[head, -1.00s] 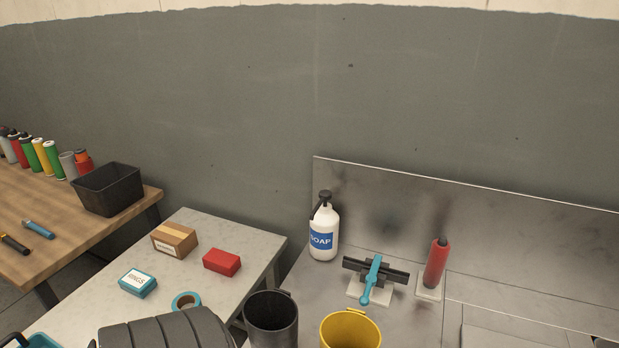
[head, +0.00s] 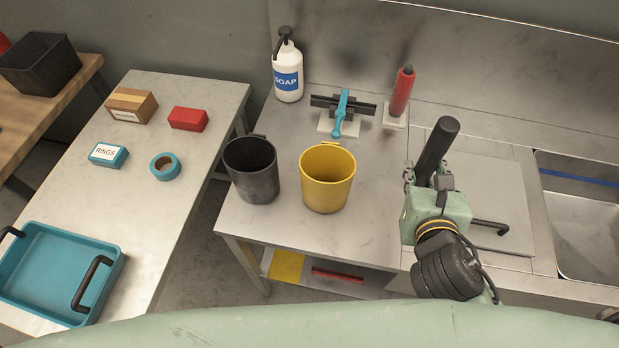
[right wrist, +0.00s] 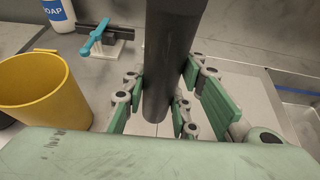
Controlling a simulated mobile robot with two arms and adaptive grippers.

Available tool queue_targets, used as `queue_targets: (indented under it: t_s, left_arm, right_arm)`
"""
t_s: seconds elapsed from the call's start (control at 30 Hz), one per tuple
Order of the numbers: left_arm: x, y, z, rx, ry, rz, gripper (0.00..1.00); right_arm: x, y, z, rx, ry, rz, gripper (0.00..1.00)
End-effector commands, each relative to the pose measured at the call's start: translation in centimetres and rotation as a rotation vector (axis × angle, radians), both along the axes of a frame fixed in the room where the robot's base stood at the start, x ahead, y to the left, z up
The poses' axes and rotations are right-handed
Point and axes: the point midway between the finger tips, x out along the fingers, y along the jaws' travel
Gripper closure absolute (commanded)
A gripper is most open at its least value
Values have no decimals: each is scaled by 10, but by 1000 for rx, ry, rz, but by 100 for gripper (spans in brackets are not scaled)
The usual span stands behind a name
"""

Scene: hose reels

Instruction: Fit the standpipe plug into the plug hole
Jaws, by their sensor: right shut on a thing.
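The standpipe plug appears to be the long black cylinder (head: 438,148) in my right gripper (head: 428,180). It stands up from the gripper, tilted to the right in the head view. In the right wrist view the black cylinder (right wrist: 168,70) sits between the green-padded fingers of the right gripper (right wrist: 165,95), which are shut on it. The right gripper is above the metal counter, left of the sink (head: 592,220). Only part of the sink basin shows, with a blue line on its far wall; no plug hole is visible. My left gripper is not in view.
A yellow bucket (head: 328,180) and a black bucket (head: 252,170) stand on the counter left of the gripper. Behind are a soap bottle (head: 288,75), a blue-handled tool (head: 341,112) and a red cylinder (head: 402,92). A bent black rod (head: 490,228) lies right of the gripper.

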Motion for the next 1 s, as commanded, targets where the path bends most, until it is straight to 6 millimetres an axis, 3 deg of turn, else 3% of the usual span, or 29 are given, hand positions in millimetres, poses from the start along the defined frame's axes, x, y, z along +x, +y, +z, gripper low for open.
queue_targets:
  t_s: [0.13,0.27,0.4,0.47,0.7,1.0]
  left_arm:
    - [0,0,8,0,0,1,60]
    - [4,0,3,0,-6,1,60]
    - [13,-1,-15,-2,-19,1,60]
    - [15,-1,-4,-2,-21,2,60]
    - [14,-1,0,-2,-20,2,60]
    - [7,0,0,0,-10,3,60]
  right_arm:
    - [-9,-5,-3,-6,2,101,100]
    - [-6,-2,-9,0,-4,138,100]
    - [13,10,-24,3,-10,141,100]
    - [25,17,-26,5,-5,138,100]
    - [70,45,-58,2,-5,140,100]
    - [90,57,-80,-1,-2,140,100]
